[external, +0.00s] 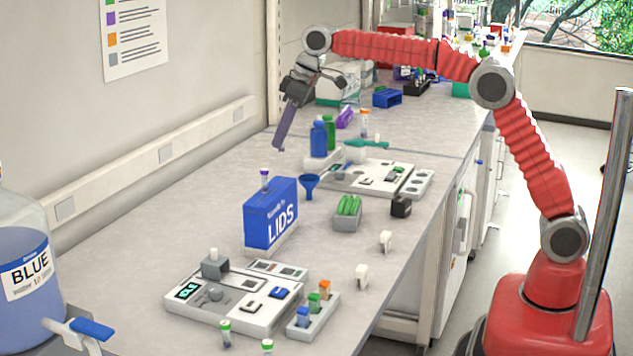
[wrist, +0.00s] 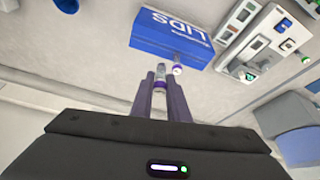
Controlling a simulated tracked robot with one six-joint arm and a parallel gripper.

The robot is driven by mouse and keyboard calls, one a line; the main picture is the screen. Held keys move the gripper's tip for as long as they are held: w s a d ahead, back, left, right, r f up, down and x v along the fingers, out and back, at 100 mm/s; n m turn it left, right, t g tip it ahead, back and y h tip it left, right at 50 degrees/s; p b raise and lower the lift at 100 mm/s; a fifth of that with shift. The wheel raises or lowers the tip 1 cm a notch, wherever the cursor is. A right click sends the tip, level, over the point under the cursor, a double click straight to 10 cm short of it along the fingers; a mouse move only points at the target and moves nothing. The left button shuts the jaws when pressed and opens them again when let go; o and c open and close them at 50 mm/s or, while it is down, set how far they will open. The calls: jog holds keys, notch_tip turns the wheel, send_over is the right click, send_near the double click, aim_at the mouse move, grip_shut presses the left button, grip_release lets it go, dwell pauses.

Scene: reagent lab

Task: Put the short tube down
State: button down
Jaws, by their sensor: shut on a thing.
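My gripper (external: 281,142) hangs over the back left of the bench by the wall, fingers pointing down. In the wrist view my gripper (wrist: 160,82) is shut on a small clear tube (wrist: 160,70) with a purple band, held between the fingertips. I take it as the short tube; it cannot be made out in the external view. A second purple-capped tube (wrist: 178,68) shows beside the blue LIDS box (wrist: 170,42). I cannot tell the height of the held tube above the bench.
Blue and green bottles (external: 319,138) stand right of my gripper. A blue funnel (external: 309,184), a grey rack (external: 347,213) and a white device panel (external: 236,296) are further forward. A large BLUE jug (external: 25,270) is front left. Bench by the wall is clear.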

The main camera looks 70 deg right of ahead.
jog(key=shift+w+d+r, duration=0.45)
jog(key=shift+d+r, duration=0.1)
jog(key=shift+d, duration=0.25)
jog(key=shift+f, duration=2.95)
jog(key=shift+f, duration=2.1)
jog(key=c, duration=1.7)
grip_release()
